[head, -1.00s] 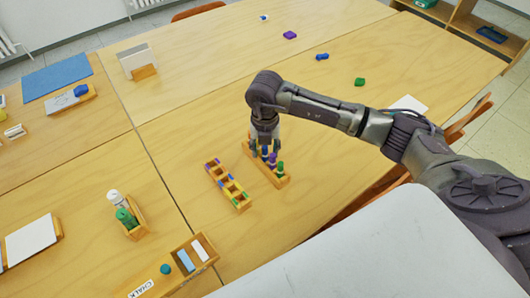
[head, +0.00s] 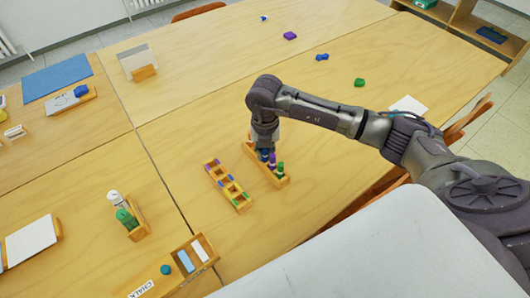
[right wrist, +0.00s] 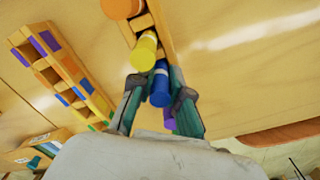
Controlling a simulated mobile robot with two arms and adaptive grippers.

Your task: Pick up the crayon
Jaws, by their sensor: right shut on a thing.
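The blue crayon (right wrist: 160,88) stands in a wooden holder with other crayons. My right gripper (right wrist: 157,100) is shut on it, one finger on each side, in the right wrist view. In the head view my right gripper (head: 264,146) points down over the crayon holder (head: 283,182) and hides part of it. A yellow crayon (right wrist: 144,52) and an orange crayon (right wrist: 122,8) stand on one side of the blue one, a purple crayon (right wrist: 169,118) on the other. A green crayon (head: 280,168) stands at the holder's near end. My left gripper is not in view.
An empty wooden holder with coloured marks (head: 240,202) lies just left of the crayon holder. A chalk box (head: 176,262) and a box with green and white bottles (head: 139,230) stand further left. Small coloured pieces lie at the back; the table right of the holder is clear.

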